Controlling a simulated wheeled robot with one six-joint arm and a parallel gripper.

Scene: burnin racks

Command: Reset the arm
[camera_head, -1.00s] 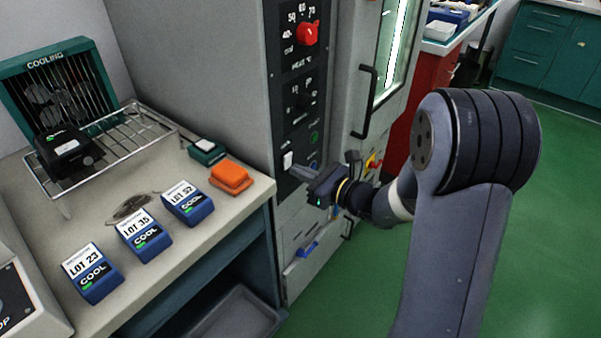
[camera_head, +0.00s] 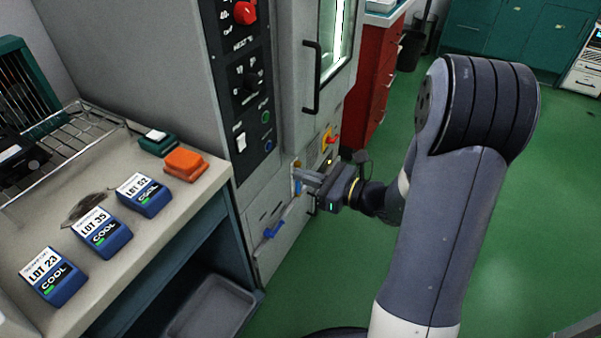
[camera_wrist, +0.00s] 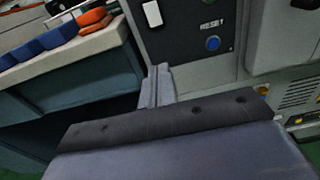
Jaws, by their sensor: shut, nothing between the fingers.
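My gripper (camera_head: 302,180) is in front of the lower front of the grey oven cabinet (camera_head: 262,188), below its control panel. Its fingers point left towards the cabinet and are shut with nothing between them. In the wrist view the closed fingers (camera_wrist: 158,86) stand up at the centre, with the cabinet front behind them. I cannot tell whether the fingertips touch the cabinet.
The bench at left holds blue lot boxes (camera_head: 102,232), an orange block (camera_head: 185,163) and a wire rack (camera_head: 75,140). A blue-handled lever (camera_head: 272,229) and a red-yellow switch (camera_head: 329,139) are near my gripper. Green floor (camera_head: 400,130) is open at right.

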